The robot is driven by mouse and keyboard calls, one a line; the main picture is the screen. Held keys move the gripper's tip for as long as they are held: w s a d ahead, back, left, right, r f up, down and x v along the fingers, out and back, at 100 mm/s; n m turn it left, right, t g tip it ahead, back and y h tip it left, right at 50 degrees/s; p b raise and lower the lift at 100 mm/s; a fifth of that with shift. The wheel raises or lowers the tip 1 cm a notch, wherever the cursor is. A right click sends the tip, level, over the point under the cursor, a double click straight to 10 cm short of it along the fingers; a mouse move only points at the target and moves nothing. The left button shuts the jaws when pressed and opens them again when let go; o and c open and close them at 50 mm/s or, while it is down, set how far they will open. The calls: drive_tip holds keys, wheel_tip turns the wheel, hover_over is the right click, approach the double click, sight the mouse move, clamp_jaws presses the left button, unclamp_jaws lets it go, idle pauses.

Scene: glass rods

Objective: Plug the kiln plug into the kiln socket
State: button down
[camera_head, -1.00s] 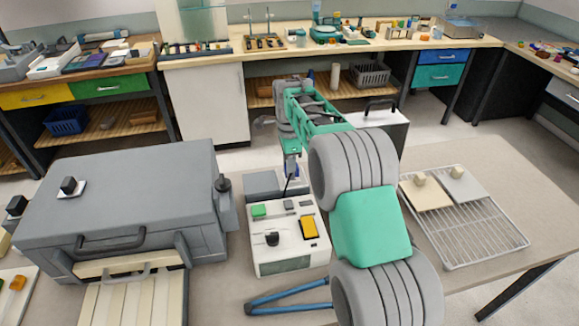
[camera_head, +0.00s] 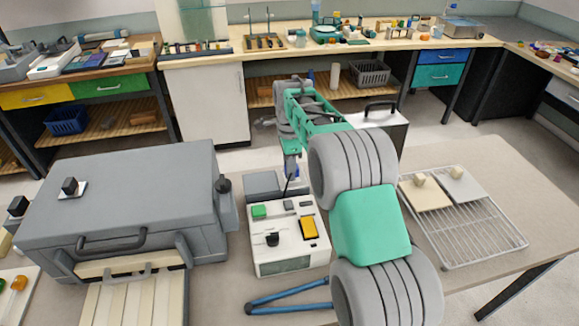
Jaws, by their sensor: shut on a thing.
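My gripper (camera_head: 291,182) points down behind the white control box, at the end of my green and grey arm. It is shut, and a thin dark cord shows at its fingers. The kiln plug it holds is too small and too hidden to make out. A low grey box (camera_head: 262,184) stands just left of the gripper, behind the control box. I cannot tell whether it carries the kiln socket, and no socket opening is clear. The grey kiln (camera_head: 140,200) stands on the table at the left.
The white control box (camera_head: 283,262) has a green button, a yellow switch and a black knob. Blue tongs (camera_head: 290,297) lie in front of it. A wire rack (camera_head: 480,232) with two pale tiles is at the right. Bare table lies beyond the rack.

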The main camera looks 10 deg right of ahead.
drive_tip(key=shift+f, duration=0.55)
drive_tip(key=c, duration=0.9)
unclamp_jaws()
drive_tip(key=shift+c, duration=0.2)
wheel_tip(320, 180, up, 7)
drive_tip(key=shift+r+b, duration=0.15)
drive_tip(key=shift+b, duration=0.7)
drive_tip(key=shift+r, duration=0.3)
